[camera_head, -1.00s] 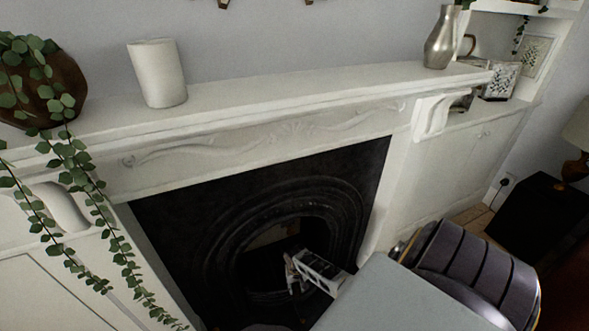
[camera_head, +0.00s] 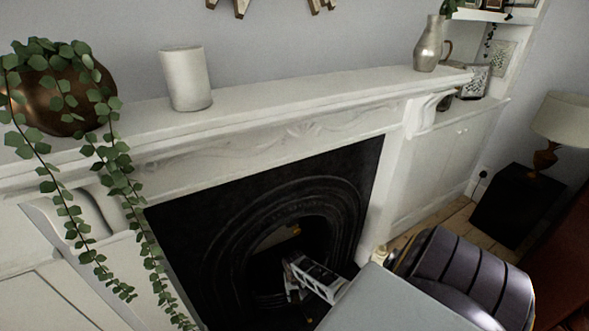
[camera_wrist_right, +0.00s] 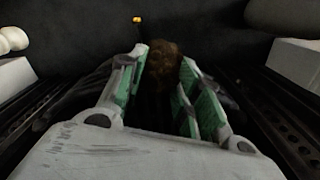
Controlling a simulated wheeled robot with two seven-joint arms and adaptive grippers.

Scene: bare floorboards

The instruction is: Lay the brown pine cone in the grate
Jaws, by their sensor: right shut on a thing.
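The brown pine cone (camera_wrist_right: 166,58) shows in the right wrist view, between the green-padded fingers of my right gripper (camera_wrist_right: 163,68), which is shut on it. In the head view my right gripper (camera_head: 290,284) reaches into the dark arched opening of the fireplace, and the cone cannot be made out there. The black grate (camera_head: 268,299) is low in that opening, dark and partly hidden by the gripper. I cannot tell whether the cone touches it. My left gripper is out of view.
The black fireplace surround (camera_head: 220,235) stands close around my right gripper. A white mantel (camera_head: 300,98) above carries a white candle (camera_head: 187,79), a copper pot (camera_head: 62,95) with trailing ivy and a metal jug (camera_head: 430,45). A black stand (camera_head: 515,205) with a lamp is at right.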

